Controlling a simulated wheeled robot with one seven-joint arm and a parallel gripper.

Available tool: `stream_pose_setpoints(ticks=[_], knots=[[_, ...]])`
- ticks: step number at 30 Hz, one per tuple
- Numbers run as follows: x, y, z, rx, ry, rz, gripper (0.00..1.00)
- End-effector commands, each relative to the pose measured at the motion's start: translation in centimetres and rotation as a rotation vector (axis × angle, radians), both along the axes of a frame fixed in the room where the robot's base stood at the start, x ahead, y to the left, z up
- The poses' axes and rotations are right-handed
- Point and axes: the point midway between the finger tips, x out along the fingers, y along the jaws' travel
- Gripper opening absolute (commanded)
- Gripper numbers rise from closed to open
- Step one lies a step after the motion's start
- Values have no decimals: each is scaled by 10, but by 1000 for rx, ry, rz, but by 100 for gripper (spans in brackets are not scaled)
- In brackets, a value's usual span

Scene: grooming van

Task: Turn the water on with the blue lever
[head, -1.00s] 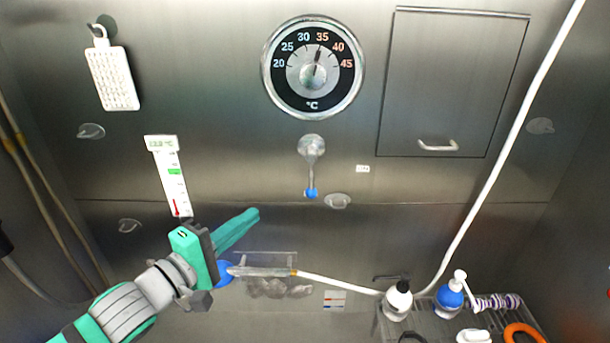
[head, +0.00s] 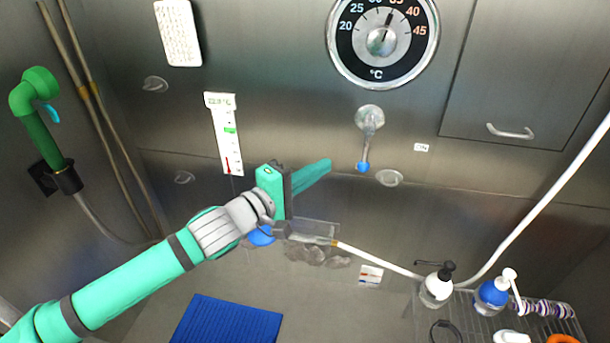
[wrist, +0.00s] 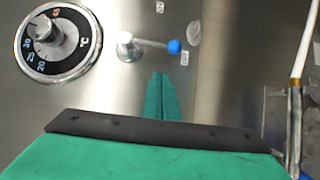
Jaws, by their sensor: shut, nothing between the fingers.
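The blue lever (head: 363,166) hangs straight down from a round chrome mount on the steel wall, its metal stem ending in a blue knob. It also shows in the wrist view, where the blue knob (wrist: 174,47) lies just beyond the fingertips and the stem runs sideways. My gripper (head: 328,166) is shut and empty, its green fingers pointing at the wall to the left of the lever. In the wrist view the closed fingertips (wrist: 161,76) appear apart from the knob. No contact shows.
A temperature dial (head: 383,40) is above the lever, and a cabinet door (head: 535,75) is at upper right. A thermometer strip (head: 227,135) is left of my gripper. Below right, a wire rack (head: 470,325) holds bottles. A green shower head (head: 38,105) hangs at far left.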

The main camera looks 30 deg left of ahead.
Motion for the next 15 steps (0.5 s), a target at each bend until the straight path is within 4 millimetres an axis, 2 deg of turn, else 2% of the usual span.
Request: stream_pose_setpoints(ticks=[7,15], knots=[[40,-13,0,-1,-1,0,0],[52,-40,0,0,0,3,0]])
